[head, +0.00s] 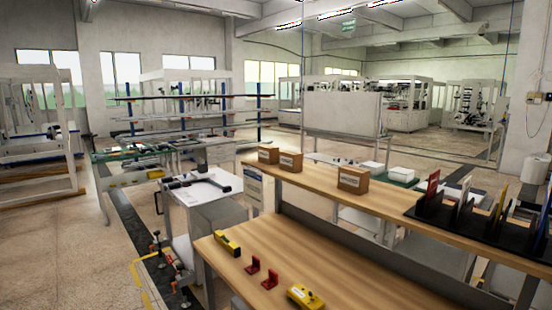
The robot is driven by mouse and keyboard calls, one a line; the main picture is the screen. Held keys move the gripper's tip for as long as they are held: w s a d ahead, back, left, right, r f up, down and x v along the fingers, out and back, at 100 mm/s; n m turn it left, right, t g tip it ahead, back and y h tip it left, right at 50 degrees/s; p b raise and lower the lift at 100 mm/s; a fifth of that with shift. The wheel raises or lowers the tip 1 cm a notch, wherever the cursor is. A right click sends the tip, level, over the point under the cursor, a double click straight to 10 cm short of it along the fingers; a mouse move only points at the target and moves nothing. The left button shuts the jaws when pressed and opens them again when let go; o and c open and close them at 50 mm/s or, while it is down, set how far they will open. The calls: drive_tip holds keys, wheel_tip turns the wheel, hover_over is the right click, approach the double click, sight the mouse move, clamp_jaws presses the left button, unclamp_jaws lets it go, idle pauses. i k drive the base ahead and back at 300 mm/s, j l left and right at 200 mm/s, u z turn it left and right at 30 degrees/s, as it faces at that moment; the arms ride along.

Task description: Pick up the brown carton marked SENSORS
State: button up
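Three small brown cartons with white labels stand in a row on the raised wooden shelf of the workbench. The left carton (268,155) is at the shelf's far end, the middle carton (291,162) is close beside it, and the right carton (353,180) stands apart from them. The label print is too small to read, so I cannot tell which one is marked SENSORS. My gripper does not show in this view.
The shelf (316,184) is bare between the middle and right cartons. A black rack (462,234) with upright coloured plates stands at its right. On the lower worktop (330,262) are a yellow tool (227,243), two red pieces (253,265) and a yellow box (304,297).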

sight(268, 154)
drive_tip(key=j+z, duration=0.2)
drive_tip(key=z, duration=0.15)
drive_tip(key=j+z, duration=0.25)
drive_tip(key=z, duration=0.15)
drive_tip(key=j+z, duration=0.15)
drive_tip(key=j, duration=0.4)
drive_tip(key=k+j+z, duration=0.15)
drive_tip(key=j, duration=0.4)
drive_tip(key=j+z, duration=0.15)
drive_tip(key=j, duration=0.4)
drive_tip(key=k+j+z, duration=0.15)
drive_tip(key=j, duration=0.4)
drive_tip(key=k+j, duration=0.1)
drive_tip(key=j, duration=0.4)
drive_tip(key=k+j, duration=0.15)
drive_tip(key=j, duration=0.35)
drive_tip(key=k+j, duration=0.1)
drive_tip(key=j, duration=0.4)
